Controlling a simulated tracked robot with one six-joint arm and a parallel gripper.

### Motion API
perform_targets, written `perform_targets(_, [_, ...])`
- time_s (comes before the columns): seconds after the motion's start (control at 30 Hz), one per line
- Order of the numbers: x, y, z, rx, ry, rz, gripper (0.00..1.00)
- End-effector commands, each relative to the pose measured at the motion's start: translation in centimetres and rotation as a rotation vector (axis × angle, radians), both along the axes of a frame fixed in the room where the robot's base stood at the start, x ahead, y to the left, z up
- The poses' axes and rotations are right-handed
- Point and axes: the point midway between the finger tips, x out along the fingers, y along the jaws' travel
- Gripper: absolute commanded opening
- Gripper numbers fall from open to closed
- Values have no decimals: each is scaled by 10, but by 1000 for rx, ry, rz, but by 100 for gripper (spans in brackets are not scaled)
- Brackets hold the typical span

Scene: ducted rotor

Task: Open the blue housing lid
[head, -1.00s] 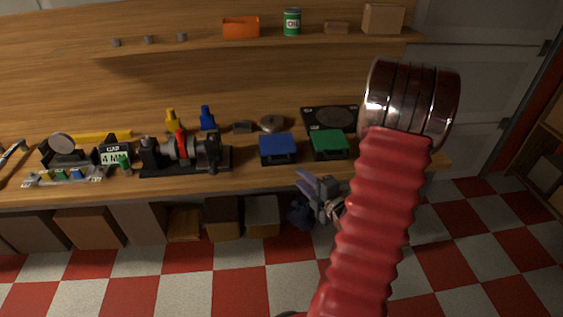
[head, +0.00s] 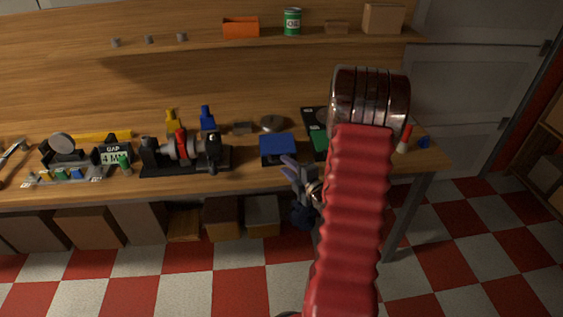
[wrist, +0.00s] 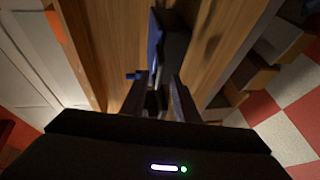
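The blue housing lid (head: 277,143) lies flat and closed on a dark box on the bench, right of the centre in the head view. In the wrist view the blue lid (wrist: 155,35) is seen nearly edge-on, with the dark housing body (wrist: 173,48) beside it. My gripper (head: 287,166) is just in front of and below the right part of the blue housing. In the wrist view my gripper (wrist: 160,82) has its two fingers apart, pointing toward the housing. A dark shape shows between them; I cannot tell if they touch it.
The green-lidded box (head: 319,147) stands right of the blue one, partly hidden by my arm. A rotor assembly (head: 185,152) stands to the left. The bench front edge is close to my gripper.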

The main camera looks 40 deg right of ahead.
Motion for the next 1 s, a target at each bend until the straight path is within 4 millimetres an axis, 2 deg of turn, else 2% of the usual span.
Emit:
perform_targets(0.1, [18,-2,-4,1,1,3,28])
perform_targets(0.3, [38,-7,-8,0,1,1,28])
perform_targets(0.67, [42,-9,-9,1,1,-1,28])
perform_targets(1.0, [42,-9,-9,1,1,-1,5])
